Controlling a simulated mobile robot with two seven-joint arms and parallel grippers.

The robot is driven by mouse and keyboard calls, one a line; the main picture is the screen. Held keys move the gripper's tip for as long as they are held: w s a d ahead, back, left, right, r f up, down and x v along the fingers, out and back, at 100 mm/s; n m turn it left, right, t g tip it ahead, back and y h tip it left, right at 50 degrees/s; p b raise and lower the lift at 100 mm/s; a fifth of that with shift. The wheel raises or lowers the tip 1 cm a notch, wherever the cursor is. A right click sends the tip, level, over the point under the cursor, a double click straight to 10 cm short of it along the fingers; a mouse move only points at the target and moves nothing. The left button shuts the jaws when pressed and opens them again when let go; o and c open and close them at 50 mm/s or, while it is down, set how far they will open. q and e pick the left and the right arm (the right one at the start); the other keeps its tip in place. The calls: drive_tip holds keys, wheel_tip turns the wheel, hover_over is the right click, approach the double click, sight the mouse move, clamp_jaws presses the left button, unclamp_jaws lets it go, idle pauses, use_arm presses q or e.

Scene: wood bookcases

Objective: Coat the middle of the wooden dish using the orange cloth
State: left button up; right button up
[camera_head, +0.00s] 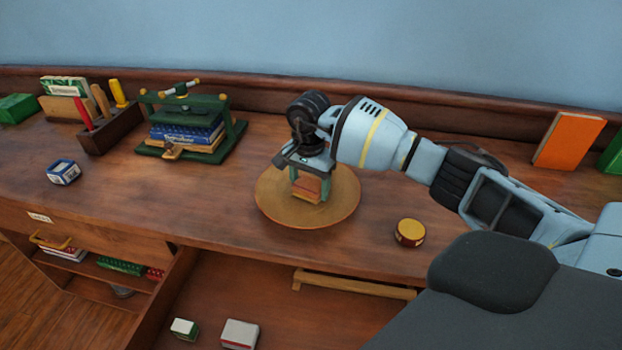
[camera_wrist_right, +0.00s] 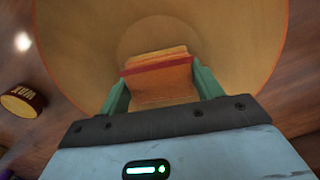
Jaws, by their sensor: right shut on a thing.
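The round wooden dish (camera_head: 341,205) lies on the wooden worktop in the head view. It fills much of the right wrist view (camera_wrist_right: 255,35). My right gripper (camera_head: 307,188) is over the middle of the dish, its green fingers pointing down. It is shut on the folded orange cloth (camera_head: 306,190), which also shows between the fingers in the right wrist view (camera_wrist_right: 158,72). The cloth is at or just above the dish surface; I cannot tell if it touches. My left gripper is not in view.
A round wax tin (camera_head: 410,232) with a yellow lid stands right of the dish, also in the wrist view (camera_wrist_right: 22,100). An orange book (camera_head: 568,140) leans at the back right.

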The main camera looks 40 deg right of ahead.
drive_tip(key=shift+s+a+r+p, duration=0.15)
drive_tip(key=shift+s+a+p, duration=0.3)
drive_tip(key=shift+s+a, duration=0.2)
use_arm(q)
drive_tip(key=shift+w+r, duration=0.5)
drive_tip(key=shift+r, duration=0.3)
use_arm(e)
drive_tip(key=shift+s+a, duration=0.15)
drive_tip(key=shift+a, duration=0.1)
drive_tip(key=shift+w+a, duration=0.25)
drive_tip(key=shift+w, duration=0.05)
drive_tip(key=shift+w+d+f+b, duration=0.3)
drive_tip(key=shift+w+d+b, duration=0.15)
drive_tip(key=shift+d+b, duration=0.15)
drive_tip(key=shift+w+d+b, duration=0.45)
drive_tip(key=shift+w+d, duration=0.15)
drive_tip(key=shift+d, duration=0.1)
drive_tip(key=shift+w+d+r, duration=0.1)
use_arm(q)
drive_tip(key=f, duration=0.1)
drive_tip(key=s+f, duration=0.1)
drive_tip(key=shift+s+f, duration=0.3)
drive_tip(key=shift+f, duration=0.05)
